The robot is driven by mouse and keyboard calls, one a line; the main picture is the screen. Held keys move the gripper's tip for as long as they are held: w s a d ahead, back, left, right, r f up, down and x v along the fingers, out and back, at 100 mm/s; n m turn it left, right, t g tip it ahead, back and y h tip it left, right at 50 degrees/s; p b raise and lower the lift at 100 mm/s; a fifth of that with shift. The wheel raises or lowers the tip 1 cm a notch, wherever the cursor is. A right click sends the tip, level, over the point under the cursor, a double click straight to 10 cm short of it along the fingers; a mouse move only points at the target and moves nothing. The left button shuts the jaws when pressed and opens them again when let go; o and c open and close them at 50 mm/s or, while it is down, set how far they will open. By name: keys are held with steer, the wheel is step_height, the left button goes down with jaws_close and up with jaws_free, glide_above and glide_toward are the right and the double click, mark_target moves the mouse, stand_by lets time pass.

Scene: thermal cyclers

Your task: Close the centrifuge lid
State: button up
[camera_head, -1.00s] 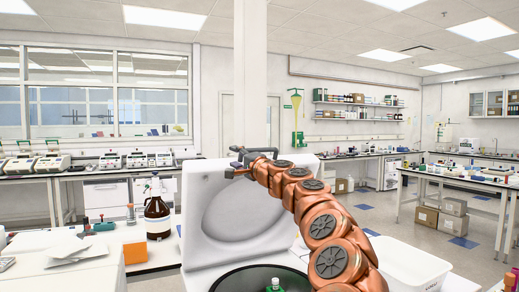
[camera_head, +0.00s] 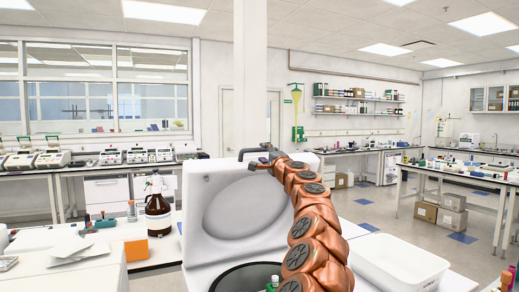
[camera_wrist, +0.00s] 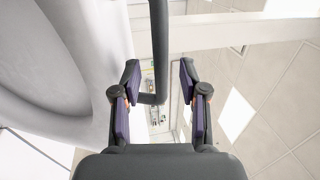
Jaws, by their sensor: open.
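The centrifuge (camera_head: 196,270) stands in front of me with its white lid (camera_head: 215,205) open and upright. The bowl below the lid is dark, with a green-and-white item (camera_head: 273,283) inside, partly hidden by my arm. A dark bar handle (camera_head: 243,152) sits at the lid's top edge; in the wrist view the dark bar (camera_wrist: 158,50) runs down between my fingers and bends left near its lower end. My gripper (camera_wrist: 158,75) is open around the bar, with a gap on each side. In the head view my gripper (camera_head: 263,161) is at the lid's top, small and partly hidden.
A brown bottle (camera_head: 157,212) and an orange box (camera_head: 136,250) stand left of the centrifuge. A white tray (camera_head: 400,265) lies to its right.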

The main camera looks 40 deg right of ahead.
mark_target(261, 151)
steer(key=shift+p+x, duration=0.4)
steer(key=shift+x, duration=0.4)
steer(key=shift+p+x, duration=0.8)
steer(key=shift+x, duration=0.45)
steer(key=shift+c, duration=0.4)
jaws_close()
steer(key=shift+a, duration=0.1)
